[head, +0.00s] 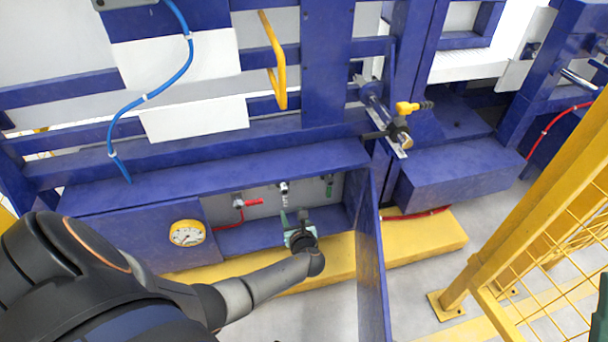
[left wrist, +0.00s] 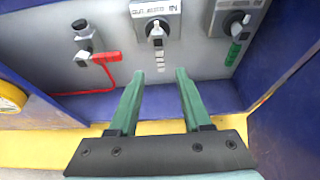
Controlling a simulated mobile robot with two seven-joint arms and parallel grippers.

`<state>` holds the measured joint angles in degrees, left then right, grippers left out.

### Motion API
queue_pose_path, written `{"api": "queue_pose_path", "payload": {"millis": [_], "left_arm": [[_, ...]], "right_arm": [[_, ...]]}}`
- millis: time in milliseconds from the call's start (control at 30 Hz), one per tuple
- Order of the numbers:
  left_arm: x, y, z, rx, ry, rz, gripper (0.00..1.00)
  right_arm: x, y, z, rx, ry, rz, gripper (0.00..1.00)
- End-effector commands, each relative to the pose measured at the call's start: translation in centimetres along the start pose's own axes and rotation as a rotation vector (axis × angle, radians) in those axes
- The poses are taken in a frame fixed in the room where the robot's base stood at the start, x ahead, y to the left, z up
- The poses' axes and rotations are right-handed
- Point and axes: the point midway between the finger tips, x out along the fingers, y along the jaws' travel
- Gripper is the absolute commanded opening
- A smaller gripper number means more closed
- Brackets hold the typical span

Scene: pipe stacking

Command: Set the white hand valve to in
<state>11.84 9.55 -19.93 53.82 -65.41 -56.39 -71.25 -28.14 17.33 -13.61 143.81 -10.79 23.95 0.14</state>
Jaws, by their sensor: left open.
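The white hand valve (left wrist: 156,33) sits on the grey panel inside the blue recess, straight ahead of my left gripper. Its white handle hangs downward in the left wrist view, and a plate above it (left wrist: 156,7) reads IN at its right end. The valve also shows small in the head view (head: 284,187). My left gripper (left wrist: 154,77) is open and empty. Its green fingers are apart, with the tips lower than the handle in the wrist picture and no visible contact. It also shows in the head view (head: 294,214). My right gripper is not in view.
A red-handled valve (left wrist: 105,57) is left of the white one, its handle pointing right. A green-handled valve (left wrist: 233,53) is on the right. A round yellow gauge (head: 187,233) sits left of the recess. A blue panel (head: 371,260) bounds the right side.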

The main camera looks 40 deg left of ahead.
Motion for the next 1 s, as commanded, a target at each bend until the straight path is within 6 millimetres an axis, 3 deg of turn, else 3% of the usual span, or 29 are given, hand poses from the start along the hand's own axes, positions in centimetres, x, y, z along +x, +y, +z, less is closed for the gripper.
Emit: {"api": "queue_pose_path", "payload": {"millis": [167, 600, 800, 1000], "left_arm": [[2.0, 0.0, -0.2, 0.005, -0.005, 0.002, 0.49], [10.2, 0.1, -0.4, 0.001, -0.003, 0.002, 0.49], [12.0, 0.0, -0.1, 0.002, -0.003, 0.001, 0.49], [12.4, 0.1, 0.1, 0.002, -0.001, 0.000, 0.49]], "right_arm": [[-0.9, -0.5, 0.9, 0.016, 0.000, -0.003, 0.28], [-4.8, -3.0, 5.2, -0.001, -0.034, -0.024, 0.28], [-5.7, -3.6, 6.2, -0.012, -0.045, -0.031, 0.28], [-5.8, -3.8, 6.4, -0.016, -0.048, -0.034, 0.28]]}}
